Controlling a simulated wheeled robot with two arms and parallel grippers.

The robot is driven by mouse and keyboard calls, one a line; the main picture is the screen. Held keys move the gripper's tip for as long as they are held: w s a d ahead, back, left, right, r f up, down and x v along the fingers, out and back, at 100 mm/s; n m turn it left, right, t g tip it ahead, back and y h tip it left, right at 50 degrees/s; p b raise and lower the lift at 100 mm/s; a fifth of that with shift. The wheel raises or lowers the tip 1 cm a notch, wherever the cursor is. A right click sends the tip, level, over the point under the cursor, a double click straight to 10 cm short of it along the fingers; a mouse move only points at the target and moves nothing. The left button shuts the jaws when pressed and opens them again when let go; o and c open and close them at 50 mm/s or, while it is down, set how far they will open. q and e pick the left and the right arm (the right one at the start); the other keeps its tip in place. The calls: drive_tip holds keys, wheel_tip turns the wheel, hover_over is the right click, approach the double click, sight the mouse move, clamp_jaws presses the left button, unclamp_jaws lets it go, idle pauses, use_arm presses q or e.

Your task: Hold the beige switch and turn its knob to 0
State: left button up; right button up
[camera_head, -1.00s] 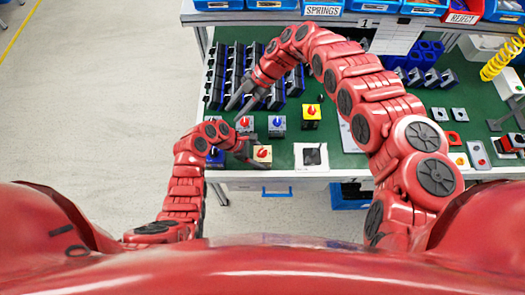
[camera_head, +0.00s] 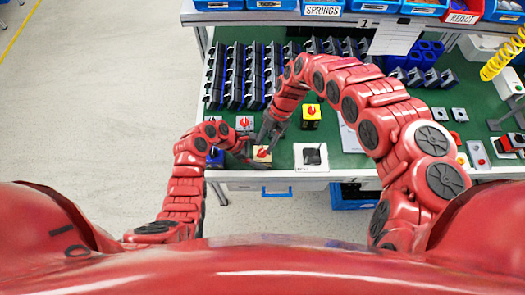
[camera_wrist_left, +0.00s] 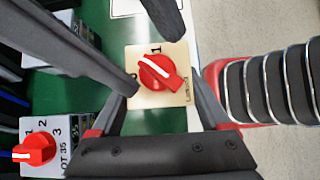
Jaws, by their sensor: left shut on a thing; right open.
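The beige switch (camera_head: 262,161) with a red knob (camera_head: 262,153) is at the front edge of the green bench. In the left wrist view the beige switch (camera_wrist_left: 172,99) sits between the fingers of my left gripper (camera_wrist_left: 163,92), which is shut on its sides. The red knob (camera_wrist_left: 158,72) has a white line pointing up and left, between the 0 and 1 marks as far as I can tell. My right gripper (camera_head: 268,137) is open above the switch. Its dark fingers reach in from the top in the left wrist view, either side of the knob but apart from it.
A grey switch (camera_head: 245,123) with a red knob stands behind the beige one, and a yellow switch (camera_head: 311,115) is to the right. A white plate (camera_head: 311,169) with a dark square lies to the right. Several black and blue holders (camera_head: 235,75) fill the back left.

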drive_tip(key=shift+f, duration=1.2)
clamp_jaws()
